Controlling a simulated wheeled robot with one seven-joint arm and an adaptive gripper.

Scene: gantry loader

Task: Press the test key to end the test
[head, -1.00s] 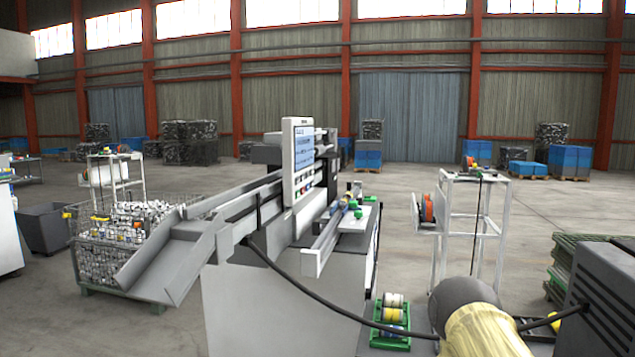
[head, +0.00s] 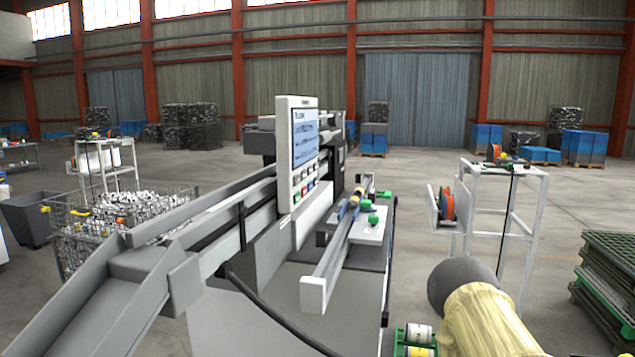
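The machine's control panel (head: 298,160) stands upright on the grey gantry loader (head: 262,235), left of the picture's middle. It has a lit blue-white screen (head: 305,138) with text too small to read. Below the screen are rows of small keys (head: 303,184), some red, green and blue. I cannot tell which one is the test key. My arm, with a dark joint and a yellowish cover, shows at the lower right, apart from the panel. My gripper is not in this view.
A grey chute (head: 110,290) slopes down at the left, near a wire bin (head: 120,222) of scrap. A rail (head: 335,250) with green-knobbed parts lies right of the panel. A white stand (head: 505,215) with reels and stacked green pallets (head: 608,275) are at right. Open floor lies behind.

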